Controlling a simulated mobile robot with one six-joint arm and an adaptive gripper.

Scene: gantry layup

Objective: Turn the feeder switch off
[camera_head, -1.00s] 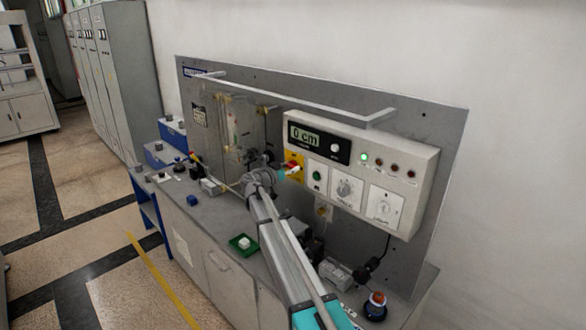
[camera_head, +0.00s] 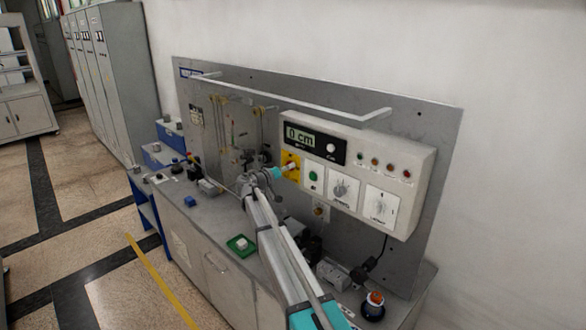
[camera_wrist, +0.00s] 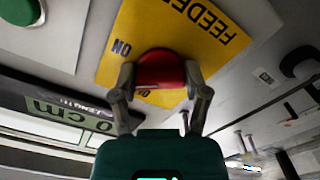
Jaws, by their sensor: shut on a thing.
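The feeder switch is a red knob (camera_wrist: 160,66) on a yellow plate (camera_wrist: 190,30) marked FEEDER, with an ON label beside the knob. The plate also shows at the left end of the control box in the head view (camera_head: 291,160). My gripper (camera_wrist: 160,80) is shut on the red knob, one finger on each side. In the head view my gripper (camera_head: 283,171) reaches the plate and mostly hides the knob. A second label is partly covered by the knob and fingers. The knob's exact pointing is hard to tell.
The control box (camera_head: 425,165) has a display (camera_head: 300,136) reading 0 cm, a green button (camera_head: 314,177), two dials and small lamps, none bright. A rail (camera_head: 300,96) runs above it. Below, a green tray (camera_head: 232,249) and red-topped button (camera_head: 375,298) sit on the bench.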

